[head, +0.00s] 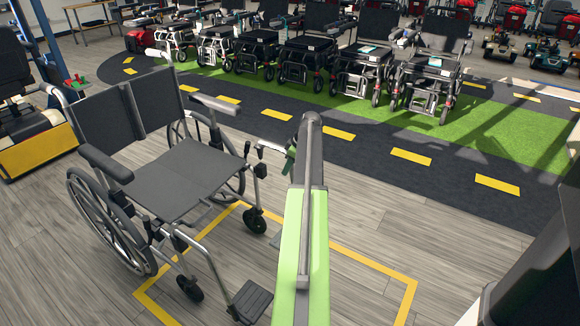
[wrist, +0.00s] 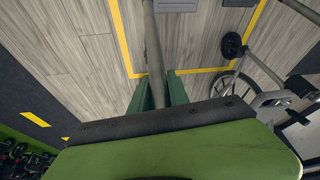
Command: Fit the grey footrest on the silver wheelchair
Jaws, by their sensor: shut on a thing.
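The silver wheelchair (head: 170,172) stands at the left in the head view, with a black seat and armrests. A footrest with a dark footplate (head: 251,301) is on its nearer front side. My gripper (head: 290,151) is beside its farther front side, partly hidden by my arm. In the wrist view my gripper (wrist: 158,90) is shut on the grey tube of the grey footrest (wrist: 153,45), whose plate shows at the top edge. The wheelchair's wheel and frame (wrist: 268,70) are to the right, apart from the held tube there. The footrest's mounting end is hidden.
A yellow floor outline (head: 372,262) surrounds the wheelchair's front area. A dark lane with yellow dashes (head: 411,156) runs behind, then green flooring with a row of powered chairs (head: 310,58). A scooter (head: 30,120) stands at the left edge. Wooden floor is clear at right.

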